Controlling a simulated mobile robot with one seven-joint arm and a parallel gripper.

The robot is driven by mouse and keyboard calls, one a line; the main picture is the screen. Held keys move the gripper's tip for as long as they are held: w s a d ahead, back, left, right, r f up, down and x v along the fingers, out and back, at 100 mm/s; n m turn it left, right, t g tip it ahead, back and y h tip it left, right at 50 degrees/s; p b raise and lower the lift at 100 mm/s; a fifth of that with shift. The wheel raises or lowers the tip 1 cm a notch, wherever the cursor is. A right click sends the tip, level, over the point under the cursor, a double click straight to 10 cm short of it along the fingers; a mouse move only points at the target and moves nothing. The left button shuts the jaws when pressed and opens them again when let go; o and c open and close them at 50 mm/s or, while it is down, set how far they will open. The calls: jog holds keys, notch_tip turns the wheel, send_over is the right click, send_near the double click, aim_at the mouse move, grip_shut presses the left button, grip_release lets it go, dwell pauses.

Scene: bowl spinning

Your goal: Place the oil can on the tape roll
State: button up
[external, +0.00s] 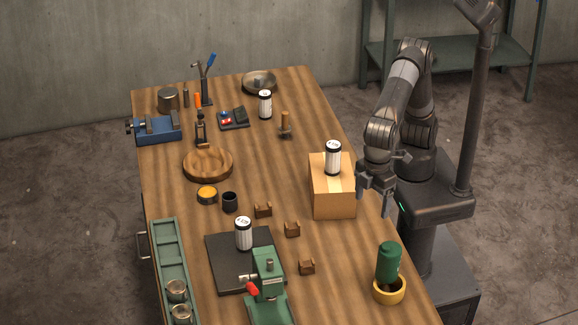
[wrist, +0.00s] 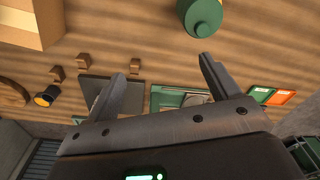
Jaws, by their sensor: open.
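A green can (external: 389,261), which I take for the oil can, stands near the right edge of the table. A yellow ring (external: 402,293), which I take for the tape roll, is at its foot. I cannot tell whether the can rests on the ring or just behind it. The can also shows at the top of the wrist view (wrist: 200,14), where the ring does not show. My gripper (external: 375,206) is open and empty, beside the table's right edge and apart from the can. Its two spread fingers also show in the wrist view (wrist: 164,70).
A cardboard box (external: 333,199) with a white can (external: 333,158) on top stands left of my gripper. A dark mat (external: 225,262) with another white can and a green press (external: 268,275) are at the front. Small wooden blocks (external: 292,229) lie mid-table.

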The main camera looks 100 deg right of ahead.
jog(key=w+d+r+m+t, duration=0.1)
jog(key=d+r, duration=0.1)
jog(key=d, duration=1.2)
jog(key=w+d+r+m+t, duration=0.1)
jog(key=d+r, duration=0.1)
jog(key=d, duration=1.2)
jog(key=s+d+f+m+t, duration=0.1)
jog(key=s+d+f, duration=0.3)
jog(key=d, duration=0.6)
jog(key=s+d+f+m+t, duration=0.1)
jog(key=s+d+f, duration=0.3)
jog(key=s+d, duration=0.5)
jog(key=shift+s+d+m+t, duration=0.2)
jog(key=shift+d+m+t, duration=0.2)
jog(key=shift+d+t, duration=0.15)
jog(key=shift+o, duration=0.2)
